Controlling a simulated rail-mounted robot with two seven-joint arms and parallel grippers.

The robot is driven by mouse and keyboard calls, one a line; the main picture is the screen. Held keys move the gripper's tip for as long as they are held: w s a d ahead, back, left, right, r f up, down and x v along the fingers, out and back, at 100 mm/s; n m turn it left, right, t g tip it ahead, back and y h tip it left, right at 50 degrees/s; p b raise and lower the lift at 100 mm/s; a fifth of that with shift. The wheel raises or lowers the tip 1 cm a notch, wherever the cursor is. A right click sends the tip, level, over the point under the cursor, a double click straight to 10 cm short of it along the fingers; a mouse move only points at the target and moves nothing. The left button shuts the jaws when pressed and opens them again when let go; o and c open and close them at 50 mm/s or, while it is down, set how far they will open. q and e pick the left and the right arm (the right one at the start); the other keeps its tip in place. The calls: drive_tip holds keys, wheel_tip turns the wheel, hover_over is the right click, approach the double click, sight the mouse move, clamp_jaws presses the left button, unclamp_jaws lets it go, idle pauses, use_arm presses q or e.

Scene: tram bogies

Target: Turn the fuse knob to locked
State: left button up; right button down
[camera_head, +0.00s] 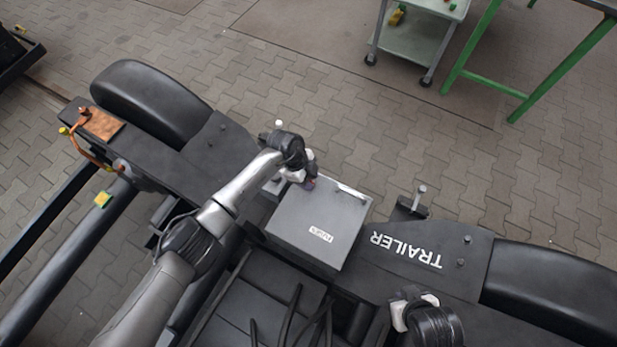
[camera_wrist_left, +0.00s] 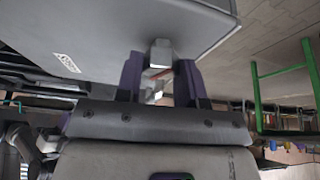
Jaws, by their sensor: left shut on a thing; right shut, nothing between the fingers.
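The grey fuse box (camera_head: 318,228), with a white "FUSES" label, sits on the dark bogie frame. My left gripper (camera_head: 310,183) is at the box's upper left edge, with its fingers largely hidden by the wrist. In the left wrist view, the box (camera_wrist_left: 115,30) fills the top, and the purple fingers of my left gripper (camera_wrist_left: 160,80) are shut on a small grey fuse knob (camera_wrist_left: 160,52) at the box's edge. A reddish strip shows just below the knob. The knob's lock position cannot be read. My right gripper (camera_head: 403,312) is shut and empty at the lower right, partly hidden by its wrist.
The "TRAILER" beam (camera_head: 440,255) lies right of the box, with an upright bolt (camera_head: 419,196) nearby. Black cables (camera_head: 300,318) lie below the box. A copper plate (camera_head: 100,124) is at the left. A trolley (camera_head: 420,45) and green-legged table stand beyond open paving.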

use_arm(q)
drive_tip(key=m+g+b, duration=0.1)
drive_tip(key=m, duration=0.2)
drive_tip(key=shift+w+f+y, duration=0.1)
drive_tip(key=shift+y, duration=0.2)
drive_tip(key=m+g+y+b, duration=0.1)
drive_tip(key=m+b, duration=0.1)
drive_tip(key=m, duration=0.1)
drive_tip(key=shift+m, duration=0.3)
drive_tip(key=m+y+b, duration=0.1)
drive_tip(key=m+b, duration=0.1)
drive_tip(key=m, duration=0.1)
drive_tip(key=shift+d+m+g, duration=0.1)
drive_tip(key=shift+m+g, duration=0.2)
drive_tip(key=m+y+b, duration=0.1)
drive_tip(key=m+b, duration=0.1)
drive_tip(key=shift+m, duration=0.4)
drive_tip(key=shift+d+m+y+b, duration=0.1)
drive_tip(key=shift+m+y+b, duration=0.4)
drive_tip(key=shift+m+b, duration=0.25)
drive_tip(key=shift+m, duration=0.25)
drive_tip(key=o, duration=0.9)
